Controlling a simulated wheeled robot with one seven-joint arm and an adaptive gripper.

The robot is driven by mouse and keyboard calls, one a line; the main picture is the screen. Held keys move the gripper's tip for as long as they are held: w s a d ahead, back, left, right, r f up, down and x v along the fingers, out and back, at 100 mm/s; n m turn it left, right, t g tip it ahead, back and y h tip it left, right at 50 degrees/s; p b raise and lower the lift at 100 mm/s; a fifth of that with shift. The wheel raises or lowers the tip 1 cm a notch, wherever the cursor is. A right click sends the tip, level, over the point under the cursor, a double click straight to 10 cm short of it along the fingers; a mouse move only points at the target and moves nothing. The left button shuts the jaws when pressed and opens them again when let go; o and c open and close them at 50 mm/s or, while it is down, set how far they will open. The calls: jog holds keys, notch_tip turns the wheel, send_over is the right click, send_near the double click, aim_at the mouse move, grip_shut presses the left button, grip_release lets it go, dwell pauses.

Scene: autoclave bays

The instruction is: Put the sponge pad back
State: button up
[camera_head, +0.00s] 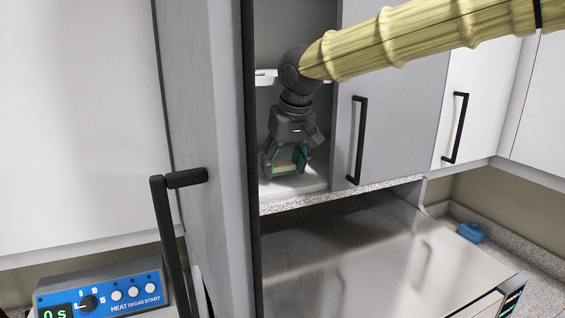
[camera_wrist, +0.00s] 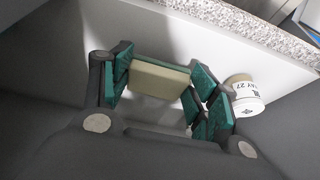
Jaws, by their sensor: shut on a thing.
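The sponge pad (camera_wrist: 158,79) is a small beige block between my gripper's green-padded fingers in the wrist view. It also shows as a pale strip between the fingertips in the head view (camera_head: 285,168). My gripper (camera_head: 286,163) is shut on the pad and points down inside an open cupboard bay, close over its white shelf (camera_head: 313,184). In the wrist view my gripper (camera_wrist: 160,85) covers part of the shelf. I cannot tell whether the pad touches the shelf.
A white labelled jar (camera_wrist: 246,97) stands on the shelf beside the right finger. A grey door with a black handle (camera_head: 357,140) is right of the bay. A tall grey panel (camera_head: 205,120) is at left. A steel top (camera_head: 350,245) lies below; a blue object (camera_head: 472,232) sits far right.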

jog(key=shift+f+p, duration=0.45)
jog(key=shift+f, duration=0.1)
jog(key=shift+s+d+f, duration=0.15)
jog(key=shift+d, duration=0.05)
jog(key=shift+a+f, duration=0.2)
jog(key=shift+f, duration=0.05)
jog(key=o, duration=0.7)
jog(key=shift+d+r, duration=0.1)
jog(key=shift+o, duration=0.2)
jog(key=shift+r, duration=0.1)
